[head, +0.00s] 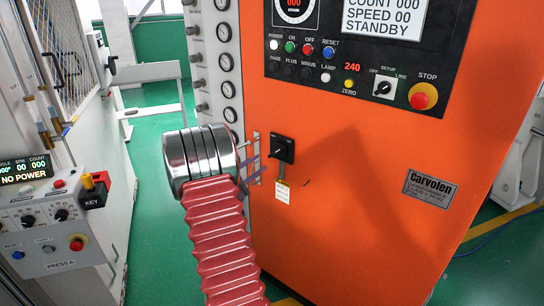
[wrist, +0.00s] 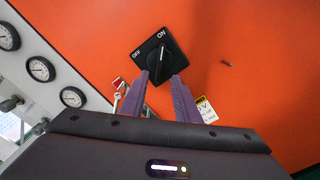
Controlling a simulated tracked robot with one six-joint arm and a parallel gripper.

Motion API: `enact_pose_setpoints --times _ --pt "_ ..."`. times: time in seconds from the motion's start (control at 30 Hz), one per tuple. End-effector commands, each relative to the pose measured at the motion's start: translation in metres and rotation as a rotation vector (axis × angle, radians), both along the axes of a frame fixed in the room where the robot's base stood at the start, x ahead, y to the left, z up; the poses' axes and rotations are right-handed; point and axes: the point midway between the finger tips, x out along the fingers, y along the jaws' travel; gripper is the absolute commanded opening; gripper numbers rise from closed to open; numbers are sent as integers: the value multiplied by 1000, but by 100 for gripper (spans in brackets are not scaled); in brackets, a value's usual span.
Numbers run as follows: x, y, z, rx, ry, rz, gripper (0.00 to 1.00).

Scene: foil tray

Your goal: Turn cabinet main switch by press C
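The main switch (head: 284,149) is a black square plate with a black knob on the orange cabinet front. In the wrist view the switch (wrist: 160,55) carries OFF and ON marks, and its knob points toward ON. My gripper (head: 261,163) is left of the switch in the head view, its purple fingers pointing at the cabinet. In the wrist view my gripper (wrist: 161,76) is open, with the fingertips apart below the knob and nothing between them. Whether the fingers touch the plate I cannot tell. The cabinet display (head: 385,18) reads STANDBY.
A tag (head: 282,191) hangs below the switch. Buttons and a red STOP knob (head: 423,96) are higher on the orange panel. Gauges (head: 226,62) line the grey column at left. A PRESS A panel (head: 48,222) at far left reads NO POWER. Green floor (head: 158,96) shows between.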

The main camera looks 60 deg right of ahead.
Motion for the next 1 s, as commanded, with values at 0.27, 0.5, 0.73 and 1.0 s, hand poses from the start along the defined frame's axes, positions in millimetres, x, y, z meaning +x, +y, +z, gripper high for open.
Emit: enact_pose_setpoints --times 0.27,0.5,0.73,1.0 --pt "-10 -43 0 0 1 -2 29" --pt "-17 -77 0 0 0 0 29" --pt "-20 -94 0 -1 0 1 29" --pt "-20 -95 0 0 1 1 29"
